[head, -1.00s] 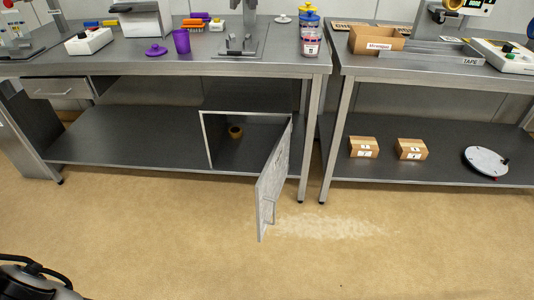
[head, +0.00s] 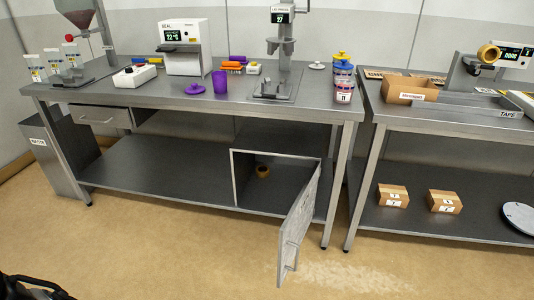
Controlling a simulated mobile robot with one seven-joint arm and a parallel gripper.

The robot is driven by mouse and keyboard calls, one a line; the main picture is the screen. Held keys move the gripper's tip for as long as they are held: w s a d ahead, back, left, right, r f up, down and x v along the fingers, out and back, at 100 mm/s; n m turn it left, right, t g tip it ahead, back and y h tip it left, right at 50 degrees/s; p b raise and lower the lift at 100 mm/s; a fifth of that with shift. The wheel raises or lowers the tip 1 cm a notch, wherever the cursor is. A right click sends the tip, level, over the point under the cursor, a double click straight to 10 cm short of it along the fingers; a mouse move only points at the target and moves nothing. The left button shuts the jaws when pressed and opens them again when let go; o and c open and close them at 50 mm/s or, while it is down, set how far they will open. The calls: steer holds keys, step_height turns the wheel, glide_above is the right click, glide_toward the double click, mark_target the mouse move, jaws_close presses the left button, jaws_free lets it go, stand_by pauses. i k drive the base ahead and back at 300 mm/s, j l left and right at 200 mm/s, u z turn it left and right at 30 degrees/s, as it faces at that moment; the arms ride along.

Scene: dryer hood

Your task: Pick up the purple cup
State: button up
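The purple cup (head: 220,82) stands upright on the left steel table (head: 130,97), near the middle of its top. A purple lid (head: 195,89) with a knob lies just left of the cup, apart from it. My gripper is not in view; only a dark part of my own body shows at the bottom left corner, well away from the table.
A sealing machine (head: 186,46) stands behind the lid, and a press stand (head: 278,60) stands right of the cup. Several jars (head: 343,82) are further right. The cabinet door (head: 298,222) below hangs open into the floor space. The floor at left front is clear.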

mark_target(219, 78)
steer(key=i+j+z, duration=0.1)
steer(key=z, duration=0.35)
steer(key=j+z, duration=0.2)
steer(key=z, duration=0.2)
steer(key=i+j+z, duration=0.1)
steer(key=z, duration=0.35)
steer(key=j+z, duration=0.25)
steer(key=j, duration=0.25)
steer(key=j+z, duration=0.3)
steer(key=j, duration=0.25)
steer(key=j+z, duration=0.15)
steer(key=j, duration=0.35)
steer(key=k+j+z, duration=0.1)
steer(key=j, duration=0.45)
steer(key=k+j, duration=0.1)
steer(key=j, duration=0.35)
steer(key=k+j, duration=0.1)
steer(key=j, duration=0.8)
steer(key=k+j, duration=0.15)
steer(key=j, duration=0.3)
steer(key=z, duration=0.05)
